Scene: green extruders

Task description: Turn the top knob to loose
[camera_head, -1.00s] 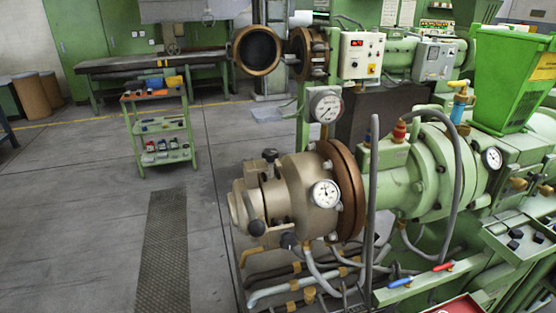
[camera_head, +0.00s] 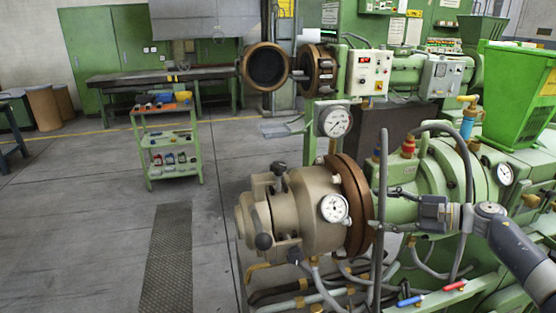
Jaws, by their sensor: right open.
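The tan extruder head (camera_head: 300,212) stands in the middle, with a bronze flange on its right. Its top black knob (camera_head: 279,168) sits on the upper left of the head. A second black knob (camera_head: 264,241) is lower on its front left, and a third (camera_head: 295,255) is beneath. My right gripper (camera_head: 392,208) reaches in from the right, in front of the green barrel. It is open and empty, its fingers toward the flange, well to the right of the top knob. My left gripper is not in view.
Grey hoses (camera_head: 377,240) rise close to my right gripper. A pressure gauge (camera_head: 335,121) is above the head and a dial (camera_head: 334,208) is on it. A green cart (camera_head: 174,137) stands at the back left. The floor left of the head is clear.

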